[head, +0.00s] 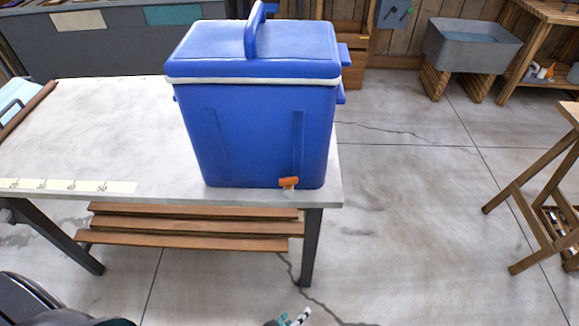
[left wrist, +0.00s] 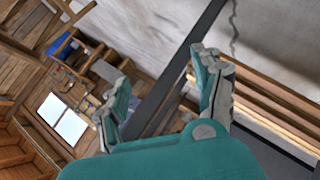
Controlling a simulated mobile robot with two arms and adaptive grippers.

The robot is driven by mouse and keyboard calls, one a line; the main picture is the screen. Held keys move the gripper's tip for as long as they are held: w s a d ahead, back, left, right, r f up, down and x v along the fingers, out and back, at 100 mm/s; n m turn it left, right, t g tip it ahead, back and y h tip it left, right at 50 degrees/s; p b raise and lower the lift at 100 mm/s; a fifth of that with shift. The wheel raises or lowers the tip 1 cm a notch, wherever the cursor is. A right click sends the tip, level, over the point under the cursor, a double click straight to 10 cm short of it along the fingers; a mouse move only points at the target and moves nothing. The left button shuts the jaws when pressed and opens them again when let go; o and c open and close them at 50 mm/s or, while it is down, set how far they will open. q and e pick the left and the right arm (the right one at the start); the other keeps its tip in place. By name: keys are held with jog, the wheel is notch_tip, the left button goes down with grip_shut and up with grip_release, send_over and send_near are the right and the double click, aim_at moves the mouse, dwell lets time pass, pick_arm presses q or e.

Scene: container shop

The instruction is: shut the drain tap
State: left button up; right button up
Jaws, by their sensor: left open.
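A blue cooler box (head: 262,125) with a shut lid and raised handle stands on the pale table (head: 80,120), near its right end. The drain tap (head: 289,183) is low on the cooler's front, near its right corner. Its orange handle lies roughly crosswise above a small pale spout. My left gripper (head: 289,319) shows only its fingertips at the bottom edge, below and well apart from the tap. In the left wrist view my left gripper (left wrist: 162,60) is open with nothing between its fingers. The tap cannot be made out there. My right gripper is out of view.
The table's dark front leg (head: 311,250) and brown slats (head: 195,228) are beneath the tabletop. A ruler strip (head: 75,186) lies along the front edge at left. A wooden stand (head: 535,200) is at right. A grey basin (head: 470,45) stands behind, with clear floor between.

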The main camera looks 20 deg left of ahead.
pick_arm(q)
jog(key=w+d+r+n+t+y+p, duration=0.1)
jog(key=w+r+n+t+p, duration=0.25)
jog(key=r, duration=0.65)
jog(key=w+d+r+n+t+y+p, duration=0.15)
jog(key=w+r+n, duration=0.25)
jog(key=r+n, duration=0.45)
notch_tip(320, 180, up, 25)
jog(key=n+g+y+p, duration=0.4)
jog(key=n+y+p, duration=0.35)
jog(key=n, duration=1.45)
send_over(289, 180)
jog(key=s+d, duration=0.4)
jog(key=s, duration=0.3)
jog(key=s+d, duration=0.4)
jog(key=s, duration=0.3)
jog(key=b+x, duration=0.1)
jog(key=x, duration=0.4)
jog(key=b+x, duration=0.1)
jog(key=x, duration=0.5)
jog(key=b+x, duration=0.2)
jog(key=x, duration=0.4)
jog(key=shift+w+r, duration=0.15)
jog(key=shift+r, duration=0.15)
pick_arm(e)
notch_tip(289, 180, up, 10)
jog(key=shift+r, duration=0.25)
